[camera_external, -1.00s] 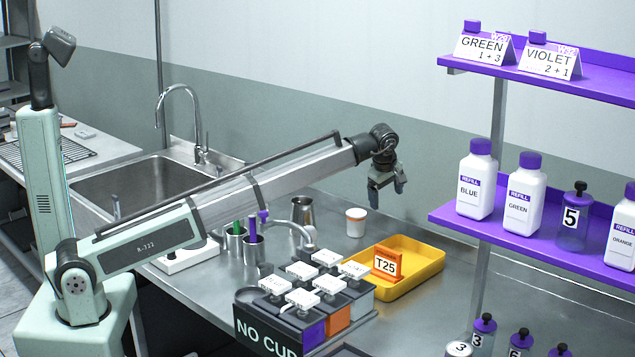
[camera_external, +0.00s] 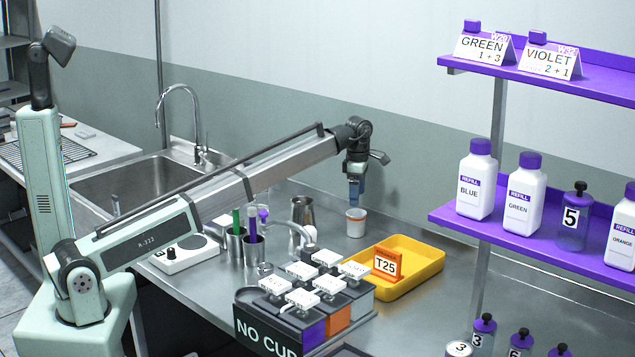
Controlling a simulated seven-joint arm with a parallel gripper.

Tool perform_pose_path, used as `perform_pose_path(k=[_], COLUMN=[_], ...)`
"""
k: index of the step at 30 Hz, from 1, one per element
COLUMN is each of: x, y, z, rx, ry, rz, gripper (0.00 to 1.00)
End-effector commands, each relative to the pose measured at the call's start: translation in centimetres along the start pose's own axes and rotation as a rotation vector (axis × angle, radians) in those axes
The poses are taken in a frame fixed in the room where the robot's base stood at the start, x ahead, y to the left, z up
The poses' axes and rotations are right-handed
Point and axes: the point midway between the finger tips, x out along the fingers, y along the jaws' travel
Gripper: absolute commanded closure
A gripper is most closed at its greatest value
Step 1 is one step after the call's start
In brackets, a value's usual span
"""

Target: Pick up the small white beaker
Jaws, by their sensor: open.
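My gripper (camera_external: 354,200) points down just above the beaker's mouth. Its fingertips are at about the rim in the picture; I cannot tell whether they touch the beaker or reach into it. The jaws are open, seen nearly edge-on, with nothing held.
A yellow tray (camera_external: 428,267) with an orange T25 sign (camera_external: 386,264) lies to the right. A metal pitcher (camera_external: 303,213) stands to the left. A rack of white-topped dispensers (camera_external: 326,258) is in front. A purple shelf (camera_external: 433,215) with bottles is at the right.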

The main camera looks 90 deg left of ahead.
Motion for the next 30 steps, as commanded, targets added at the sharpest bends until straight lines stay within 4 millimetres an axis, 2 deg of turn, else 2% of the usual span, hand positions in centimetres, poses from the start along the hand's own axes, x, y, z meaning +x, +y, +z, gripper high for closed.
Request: perform_pose_path(k=[3, 13, 22, 30], x=[1.9, 3.8, 7.5, 8.0], y=[-0.1, -0.2, -0.5, -0.5], z=[0.0, 0.0, 0.0, 0.0], rx=[0.001, 0.001, 0.001, 0.001], ry=[0.0, 0.0, 0.0, 0.0], rz=[0.0, 0.001, 0.001, 0.002], gripper=[0.09, 0.09, 0.09, 0.09])
